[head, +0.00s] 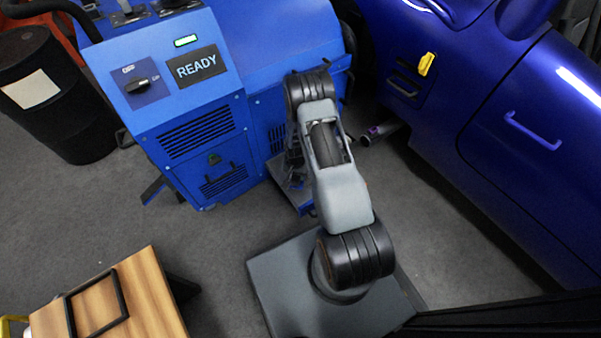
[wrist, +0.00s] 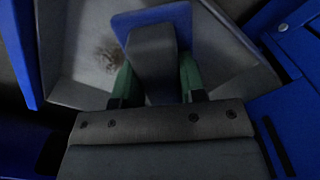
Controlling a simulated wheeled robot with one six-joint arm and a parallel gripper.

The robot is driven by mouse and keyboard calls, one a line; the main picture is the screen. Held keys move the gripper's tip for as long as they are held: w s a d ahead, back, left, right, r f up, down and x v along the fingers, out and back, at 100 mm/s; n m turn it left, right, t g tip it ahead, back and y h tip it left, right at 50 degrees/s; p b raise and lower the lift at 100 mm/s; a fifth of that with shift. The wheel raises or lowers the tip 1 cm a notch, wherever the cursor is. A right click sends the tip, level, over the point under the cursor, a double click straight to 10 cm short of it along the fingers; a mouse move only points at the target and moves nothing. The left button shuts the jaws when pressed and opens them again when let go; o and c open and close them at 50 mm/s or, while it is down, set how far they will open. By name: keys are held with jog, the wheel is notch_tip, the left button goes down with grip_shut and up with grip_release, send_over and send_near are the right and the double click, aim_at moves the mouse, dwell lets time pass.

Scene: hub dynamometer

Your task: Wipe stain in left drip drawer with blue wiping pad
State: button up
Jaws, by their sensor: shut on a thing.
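The blue wiping pad (wrist: 182,16) has a grey block-like handle, and my gripper (wrist: 155,78) is shut on that handle with its green fingers. The pad is over the pale grey drip drawer (wrist: 225,62) in the wrist view. A brown stain (wrist: 107,57) lies on the drawer floor, to the left of the pad and handle. I cannot tell whether the pad touches the floor. In the head view the open drawer (head: 300,198) shows at the foot of the blue machine. My arm hides most of it, and my gripper and the pad there.
The blue dynamometer cabinet (head: 205,115) with a READY display stands behind the drawer. A dark blue car (head: 480,110) is on the right. A wooden-topped table (head: 150,300) is at the lower left, and a black drum (head: 60,100) at the upper left. Grey floor between is clear.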

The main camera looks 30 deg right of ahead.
jog(key=shift+r+p, duration=0.85)
jog(key=shift+r, duration=0.7)
